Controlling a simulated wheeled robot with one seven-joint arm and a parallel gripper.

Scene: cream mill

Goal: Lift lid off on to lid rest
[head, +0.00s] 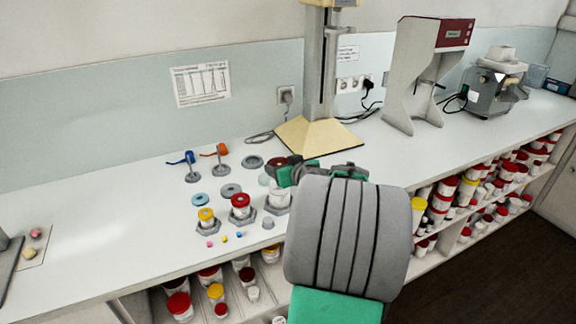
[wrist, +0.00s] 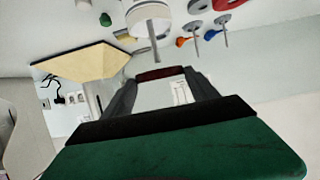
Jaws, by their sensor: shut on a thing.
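My gripper (head: 280,166) is shut on a dark red lid (wrist: 160,73), seen edge-on between the fingers in the wrist view. The lid is held above the bench, near a white jar (head: 278,201) in a grey hexagonal holder. The top of this jar is partly hidden by my arm. To its left stand a red-lidded jar (head: 240,208) and a yellow-lidded jar (head: 206,217), both in similar holders. Flat discs lie behind the jars: teal (head: 200,199), grey (head: 230,190) and pale green (head: 264,180). I cannot tell which is the lid rest.
Blue (head: 189,157) and orange (head: 222,149) tools stand in holders at the back. A tan-based column (head: 318,136) stands behind my gripper. Small cubes (head: 224,239) lie at the front. Shelves below hold several jars.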

